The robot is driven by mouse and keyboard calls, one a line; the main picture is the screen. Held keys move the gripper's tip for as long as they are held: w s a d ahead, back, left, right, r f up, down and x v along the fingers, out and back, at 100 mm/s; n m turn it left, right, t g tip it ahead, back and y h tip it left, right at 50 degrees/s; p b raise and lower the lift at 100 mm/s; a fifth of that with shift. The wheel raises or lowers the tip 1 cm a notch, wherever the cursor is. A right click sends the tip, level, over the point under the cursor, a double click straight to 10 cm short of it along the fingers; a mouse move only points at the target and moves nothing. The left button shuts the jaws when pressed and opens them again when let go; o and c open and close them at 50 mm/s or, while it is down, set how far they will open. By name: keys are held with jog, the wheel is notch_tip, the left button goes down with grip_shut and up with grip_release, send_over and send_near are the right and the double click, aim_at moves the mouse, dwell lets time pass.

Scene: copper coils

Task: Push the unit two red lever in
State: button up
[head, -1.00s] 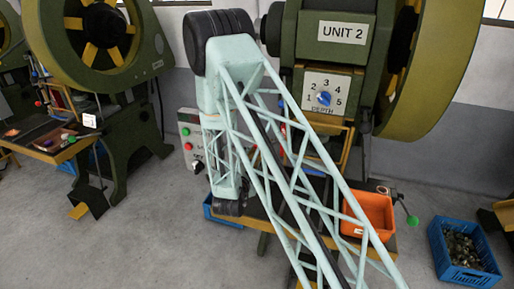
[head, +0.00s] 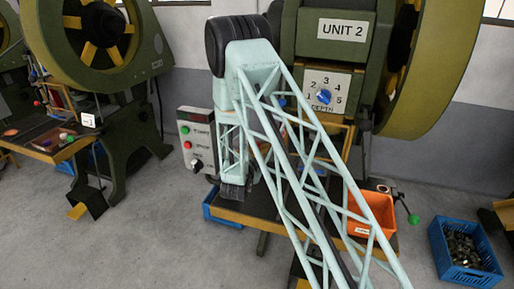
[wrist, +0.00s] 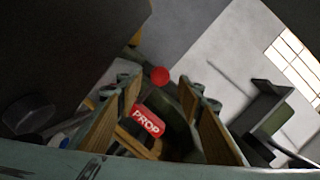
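Unit two is the green press with the "UNIT 2" label (head: 343,30) in the head view. In the wrist view a round red knob (wrist: 160,76) shows, apparently the red lever's end. It lies beyond the tips of my gripper (wrist: 158,90), roughly centred between them. My gripper is open and empty, with its two tan-padded fingers apart. I cannot tell the distance to the knob, and no contact is visible. The lever's shaft is not clear. In the head view my arm hides my gripper and the red knob.
A red "PROP" plate (wrist: 148,121) shows between the fingers. The control box (head: 197,140) with green and red buttons stands left of my arm. An orange bin (head: 370,212) sits on the press table, with a green knob (head: 413,219) beside it. A blue crate (head: 465,252) stands on the floor.

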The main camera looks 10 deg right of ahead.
jog(key=shift+b+x, duration=0.45)
jog(key=shift+x, duration=2.4)
jog(key=c, duration=1.1)
jog(key=shift+s+d+f, duration=0.1)
jog(key=shift+s+d, duration=0.35)
jog(key=shift+d, duration=0.35)
jog(key=shift+s+d+r, duration=0.1)
jog(key=shift+s+d, duration=0.35)
jog(key=shift+d, duration=0.3)
jog(key=shift+s+d+f, duration=0.1)
jog(key=shift+s+d, duration=0.4)
jog(key=shift+d, duration=0.3)
jog(key=o, duration=1.1)
jog(key=shift+d, duration=0.2)
jog(key=shift+s+a, duration=0.1)
jog(key=shift+a, duration=0.1)
